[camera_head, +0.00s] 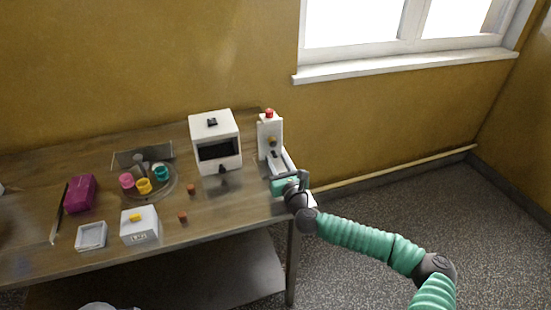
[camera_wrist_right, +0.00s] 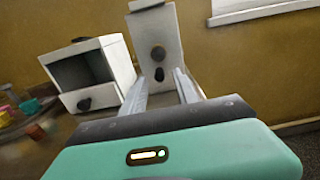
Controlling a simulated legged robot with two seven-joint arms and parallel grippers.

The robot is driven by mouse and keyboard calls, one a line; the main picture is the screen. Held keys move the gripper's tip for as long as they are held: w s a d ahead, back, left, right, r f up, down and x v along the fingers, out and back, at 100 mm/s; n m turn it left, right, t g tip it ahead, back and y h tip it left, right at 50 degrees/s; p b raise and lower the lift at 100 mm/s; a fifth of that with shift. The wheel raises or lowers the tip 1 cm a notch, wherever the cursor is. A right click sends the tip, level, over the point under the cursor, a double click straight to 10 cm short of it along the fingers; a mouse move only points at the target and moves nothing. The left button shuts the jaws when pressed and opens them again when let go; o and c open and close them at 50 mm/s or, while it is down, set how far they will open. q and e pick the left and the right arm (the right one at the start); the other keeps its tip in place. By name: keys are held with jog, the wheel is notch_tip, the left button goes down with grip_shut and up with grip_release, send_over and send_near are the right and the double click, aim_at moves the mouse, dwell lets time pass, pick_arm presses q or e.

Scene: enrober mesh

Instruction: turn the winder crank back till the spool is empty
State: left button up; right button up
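A white upright box with a red button on top (camera_head: 269,130), which I take for the winder, stands at the right end of the table. In the right wrist view its white face (camera_wrist_right: 155,28) carries two dark round parts, an upper one (camera_wrist_right: 158,53) and a lower one (camera_wrist_right: 158,74). I cannot tell which is the crank, and no spool can be made out. My right gripper (camera_head: 279,154) is in front of the box. Its two grey fingers (camera_wrist_right: 161,80) are apart, on either side of the lower dark part with gaps visible. My left gripper is not in view.
A white open-fronted box (camera_head: 213,128) stands left of the winder. A round tray (camera_head: 152,192) with coloured cups, a magenta block (camera_head: 80,193), a small white box (camera_head: 139,226) and a white dish (camera_head: 91,236) are further left. The wall is close behind.

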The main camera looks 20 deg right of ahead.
jog(key=shift+w+d, duration=0.3)
jog(key=shift+w, duration=0.4)
jog(key=shift+w+a, duration=0.1)
jog(key=shift+a, duration=0.25)
jog(key=shift+c, duration=0.2)
jog(key=shift+a, duration=0.1)
jog(key=shift+c, duration=1.3)
jog(key=c, duration=0.5)
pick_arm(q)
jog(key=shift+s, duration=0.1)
pick_arm(e)
jog(key=shift+d, duration=0.2)
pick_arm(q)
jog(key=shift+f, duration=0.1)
pick_arm(e)
jog(key=shift+d+n, duration=0.1)
jog(key=shift+n, duration=0.2)
